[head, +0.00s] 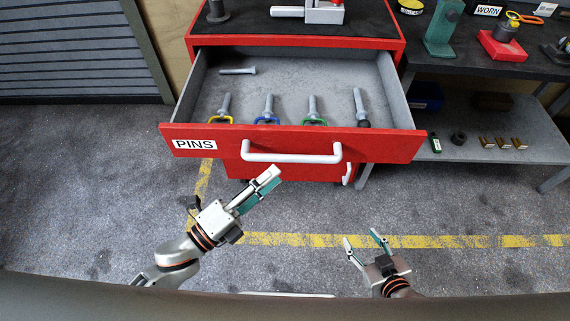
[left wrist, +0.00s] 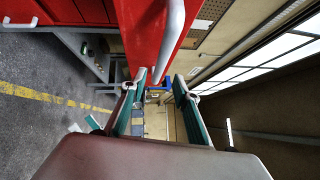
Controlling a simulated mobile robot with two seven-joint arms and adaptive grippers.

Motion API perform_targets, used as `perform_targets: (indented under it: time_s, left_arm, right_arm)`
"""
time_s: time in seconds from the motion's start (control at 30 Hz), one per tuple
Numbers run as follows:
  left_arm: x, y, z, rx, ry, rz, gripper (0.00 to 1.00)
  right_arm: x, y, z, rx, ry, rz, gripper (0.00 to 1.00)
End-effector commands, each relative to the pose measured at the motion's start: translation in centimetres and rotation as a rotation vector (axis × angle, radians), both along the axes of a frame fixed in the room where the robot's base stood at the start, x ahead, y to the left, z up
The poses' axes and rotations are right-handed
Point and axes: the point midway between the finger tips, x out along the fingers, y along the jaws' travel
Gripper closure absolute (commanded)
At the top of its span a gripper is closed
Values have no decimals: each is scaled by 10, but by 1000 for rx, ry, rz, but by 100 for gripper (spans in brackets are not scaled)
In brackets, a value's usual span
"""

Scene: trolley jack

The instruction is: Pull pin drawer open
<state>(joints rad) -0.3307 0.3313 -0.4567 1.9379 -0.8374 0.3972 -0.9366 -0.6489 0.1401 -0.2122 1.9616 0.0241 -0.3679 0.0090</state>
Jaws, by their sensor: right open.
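The red pin drawer (head: 400,147), with its "PINS" label (head: 195,144), is pulled well out of the red cabinet (head: 390,36). Its grey inside shows several bolt-like pins, most with coloured or dark ends. The white bar handle (head: 292,157) is on its front; a white bar also shows against the red front in the left wrist view (left wrist: 172,40). My left gripper (head: 270,176) is just below the handle in the head view, its fingers apart and empty in the left wrist view (left wrist: 160,84). My right gripper (head: 362,237) is open and empty, lower right.
A second red front with a white handle (head: 347,173) shows below the drawer. A dark workbench (head: 455,61) with tools and a grey lower shelf (head: 535,140) stand on the right. A grey shutter (head: 75,50) is at left. The grey floor with yellow lines looks clear.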

Motion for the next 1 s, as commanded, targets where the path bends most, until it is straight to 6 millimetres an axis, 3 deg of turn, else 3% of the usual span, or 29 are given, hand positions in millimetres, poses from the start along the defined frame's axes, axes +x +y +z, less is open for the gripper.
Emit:
perform_targets:
  time_s: [0.3, 1.0]
  left_arm:
    - [-25, 25, -5, 0, 0, 0, 70]
    - [-22, 33, -10, -34, 52, 30, 70]
  right_arm:
    - [0, 0, 0, 1, -1, 0, 52]
    - [0, 1, 1, 3, -1, 0, 52]
